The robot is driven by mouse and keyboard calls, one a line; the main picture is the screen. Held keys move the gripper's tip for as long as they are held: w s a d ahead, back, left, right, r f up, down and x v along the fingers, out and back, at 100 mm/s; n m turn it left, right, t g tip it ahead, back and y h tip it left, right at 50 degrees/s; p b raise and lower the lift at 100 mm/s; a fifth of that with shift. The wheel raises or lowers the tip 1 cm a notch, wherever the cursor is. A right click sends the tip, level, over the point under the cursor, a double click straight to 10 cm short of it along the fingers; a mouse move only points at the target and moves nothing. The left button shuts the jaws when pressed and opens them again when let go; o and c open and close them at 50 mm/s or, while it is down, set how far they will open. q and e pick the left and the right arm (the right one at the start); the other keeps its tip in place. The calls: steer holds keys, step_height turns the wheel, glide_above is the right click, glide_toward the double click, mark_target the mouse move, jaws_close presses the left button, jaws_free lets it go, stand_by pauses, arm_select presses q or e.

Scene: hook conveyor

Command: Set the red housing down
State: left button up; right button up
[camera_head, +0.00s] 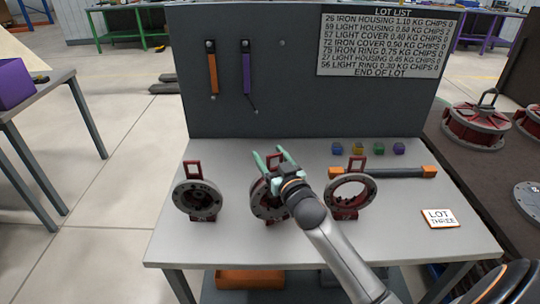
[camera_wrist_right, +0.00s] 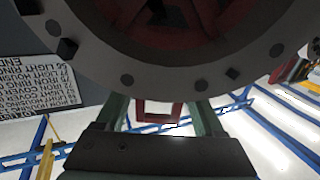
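The middle red housing (camera_head: 262,205), a grey bolted ring with a red body, stands upright on the grey table (camera_head: 240,243), partly hidden by my right arm. My right gripper (camera_head: 275,156) is at its top, with two green fingers spread apart. In the right wrist view the housing's ring (camera_wrist_right: 170,70) fills the top. Its red loop handle (camera_wrist_right: 158,111) shows between the fingers (camera_wrist_right: 160,112), with a gap on each side. My left gripper is not in view.
Similar housings stand left (camera_head: 197,198) and right (camera_head: 349,190). A bar with orange ends (camera_head: 398,172), small coloured blocks (camera_head: 367,149) and a "LOT THREE" card (camera_head: 439,218) lie to the right. A dark panel (camera_head: 290,95) stands behind. The table's front left is clear.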

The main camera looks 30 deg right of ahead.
steer(key=shift+o, duration=0.9)
steer(key=shift+r, duration=0.2)
steer(key=s+a, duration=0.1)
steer(key=s, duration=1)
steer(key=shift+s+a+b, duration=0.3)
steer(key=shift+s+a, duration=0.1)
